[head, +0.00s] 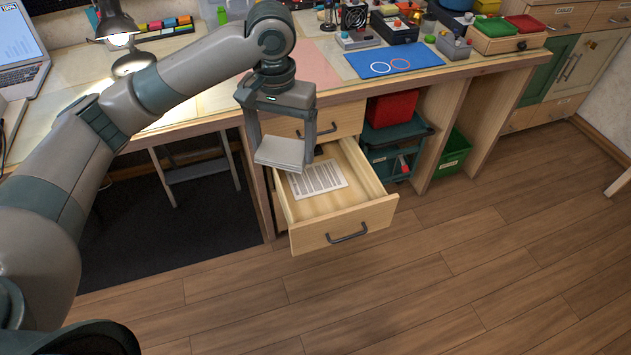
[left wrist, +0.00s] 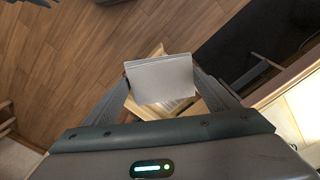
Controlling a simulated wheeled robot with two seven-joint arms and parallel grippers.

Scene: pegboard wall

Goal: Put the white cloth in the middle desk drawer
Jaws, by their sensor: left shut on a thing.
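The white cloth (head: 281,153) is a folded flat pad between the fingers of my left gripper (head: 283,150). The gripper is shut on it and holds it above the open desk drawer (head: 345,234). The cloth also shows in the left wrist view (left wrist: 160,80), between the two fingers, with the drawer partly hidden behind it. A printed sheet (head: 318,179) lies in the drawer. Another drawer front (head: 340,118) sits above the open one and is shut. My right gripper is not in view.
The desk top holds a blue mat (head: 395,60), a lamp (head: 117,30) and a laptop (head: 20,55). Right of the drawer, a dark teal cart (head: 395,150) holds a red bin (head: 392,108). A green bin (head: 455,153) stands on the floor. The floor in front is clear.

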